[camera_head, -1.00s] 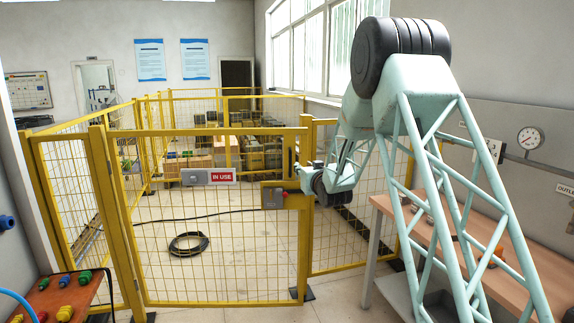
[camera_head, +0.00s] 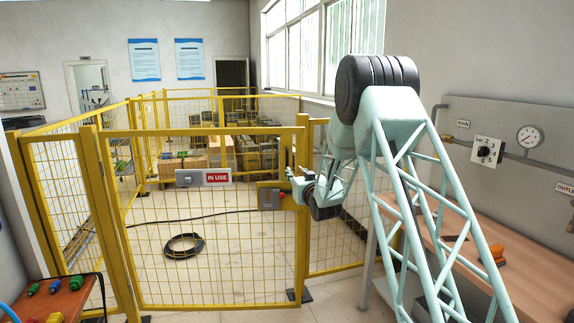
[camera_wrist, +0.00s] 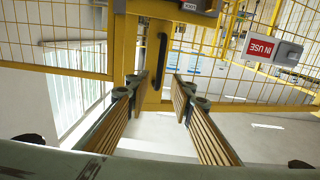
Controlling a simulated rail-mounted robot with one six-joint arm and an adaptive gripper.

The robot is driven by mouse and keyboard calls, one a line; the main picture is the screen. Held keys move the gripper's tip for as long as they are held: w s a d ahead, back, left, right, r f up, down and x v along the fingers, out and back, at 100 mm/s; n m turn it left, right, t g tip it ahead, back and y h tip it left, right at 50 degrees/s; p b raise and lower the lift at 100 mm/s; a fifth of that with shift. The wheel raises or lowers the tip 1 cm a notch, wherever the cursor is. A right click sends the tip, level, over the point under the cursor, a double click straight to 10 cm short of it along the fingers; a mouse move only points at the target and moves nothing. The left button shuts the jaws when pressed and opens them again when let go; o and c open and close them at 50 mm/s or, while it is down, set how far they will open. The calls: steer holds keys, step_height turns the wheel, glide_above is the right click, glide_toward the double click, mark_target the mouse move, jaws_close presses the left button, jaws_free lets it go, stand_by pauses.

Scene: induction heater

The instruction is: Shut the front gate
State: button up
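The front gate (camera_head: 210,235) is a yellow frame with wire mesh, standing upright across the front of the fenced cell. Its free right edge is at or very near the yellow post (camera_head: 302,225); I cannot tell whether a small gap remains. My gripper (camera_head: 298,182) is beside the latch box, small and partly hidden by my arm. In the wrist view my gripper (camera_wrist: 160,88) is open, its two ridged fingers apart. A black handle (camera_wrist: 159,60) appears between and beyond the fingertips; contact is not visible.
An IN USE sign (camera_head: 217,176) hangs on the gate. A black cable coil (camera_head: 184,245) lies on the floor inside. A wooden bench (camera_head: 535,275) stands at right below a gauge panel (camera_head: 510,125). A red-brown connector board (camera_head: 60,300) is at lower left.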

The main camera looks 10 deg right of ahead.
mark_target(287, 163)
steer(key=shift+w+a+b, duration=0.2)
steer(key=shift+w+b, duration=0.15)
steer(key=shift+w, duration=1.9)
steer(key=shift+w+a+b, duration=0.25)
steer(key=shift+w+b, duration=0.1)
steer(key=shift+w, duration=1.9)
steer(key=shift+w+a+b, duration=0.2)
steer(key=shift+w+b, duration=0.15)
steer(key=shift+w, duration=1.9)
jaws_close()
